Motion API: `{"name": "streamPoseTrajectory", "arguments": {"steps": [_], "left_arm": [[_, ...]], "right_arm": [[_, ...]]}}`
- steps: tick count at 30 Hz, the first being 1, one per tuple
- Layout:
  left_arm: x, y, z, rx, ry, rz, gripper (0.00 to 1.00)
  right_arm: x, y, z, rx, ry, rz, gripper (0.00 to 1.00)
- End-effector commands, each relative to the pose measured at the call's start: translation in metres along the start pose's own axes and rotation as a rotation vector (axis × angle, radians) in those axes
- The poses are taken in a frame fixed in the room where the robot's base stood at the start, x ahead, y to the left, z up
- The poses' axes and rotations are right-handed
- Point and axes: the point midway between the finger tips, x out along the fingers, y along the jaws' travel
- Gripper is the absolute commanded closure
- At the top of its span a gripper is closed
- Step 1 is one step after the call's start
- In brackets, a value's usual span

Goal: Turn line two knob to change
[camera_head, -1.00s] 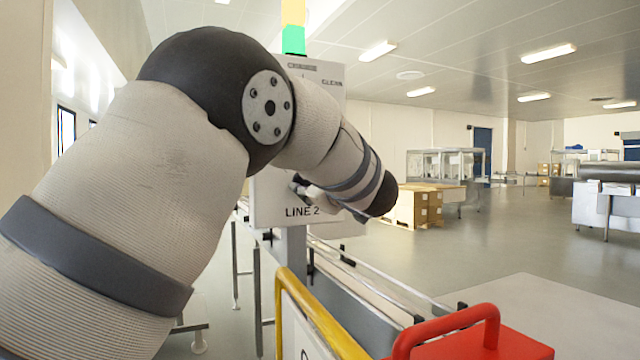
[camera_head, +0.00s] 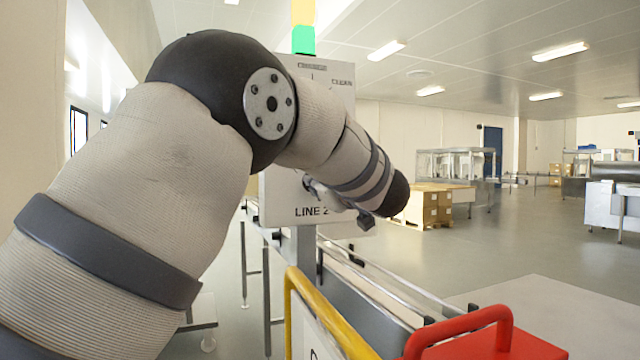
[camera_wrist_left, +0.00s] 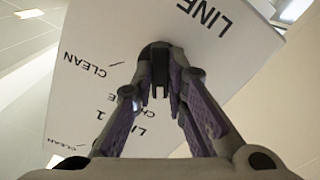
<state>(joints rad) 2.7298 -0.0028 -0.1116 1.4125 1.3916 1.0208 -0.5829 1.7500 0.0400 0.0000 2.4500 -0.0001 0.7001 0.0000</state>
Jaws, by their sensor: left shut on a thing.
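The white control panel (camera_head: 283,205) stands on a post behind my left arm, with LINE 2 printed low and CHANGE and CLEAN near its top. In the left wrist view the panel (camera_wrist_left: 95,35) is seen close up and tilted, with LINE, LINE 1, CHANGE and CLEAN legible. My left gripper (camera_wrist_left: 160,85) is shut on a dark knob (camera_wrist_left: 157,47) on this panel, between the large LINE print and a CHANGE and CLEAN pair. The fingers cover most of the knob, so its pointing direction cannot be told. My arm hides the knob in the head view. My right gripper is not in view.
A green and yellow light stack (camera_head: 303,38) rises above the panel. A yellow rail (camera_head: 290,300) and a red handled object (camera_head: 490,340) stand close in front. A conveyor (camera_head: 365,310) runs below the panel. Cartons (camera_head: 428,207) and open floor lie to the right.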

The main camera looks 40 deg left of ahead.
Motion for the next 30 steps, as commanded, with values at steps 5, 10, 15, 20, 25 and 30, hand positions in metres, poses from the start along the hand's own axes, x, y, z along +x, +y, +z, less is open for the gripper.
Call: {"name": "streamPoseTrajectory", "arguments": {"steps": [5, 10, 15, 20, 25, 30], "left_arm": [[0.0000, 0.0001, 0.0002, 0.150, -0.001, 0.001, 1.00], [0.0001, -0.0002, -0.0001, 0.285, 0.000, 0.000, 1.00], [0.0000, -0.0001, 0.0000, 0.397, 0.000, 0.000, 1.00], [0.0000, -0.0001, 0.0001, 0.472, -0.001, 0.001, 1.00], [0.0000, -0.0002, 0.0002, 0.522, -0.001, 0.000, 1.00], [0.0000, -0.0002, 0.0002, 0.544, -0.001, 0.000, 1.00]], "right_arm": [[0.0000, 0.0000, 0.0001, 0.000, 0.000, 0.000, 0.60], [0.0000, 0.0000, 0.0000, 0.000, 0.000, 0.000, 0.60], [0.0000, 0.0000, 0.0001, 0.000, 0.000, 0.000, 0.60], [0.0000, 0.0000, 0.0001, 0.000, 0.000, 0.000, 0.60], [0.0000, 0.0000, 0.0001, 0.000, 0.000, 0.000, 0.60], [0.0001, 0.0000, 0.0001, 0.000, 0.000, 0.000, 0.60]]}}
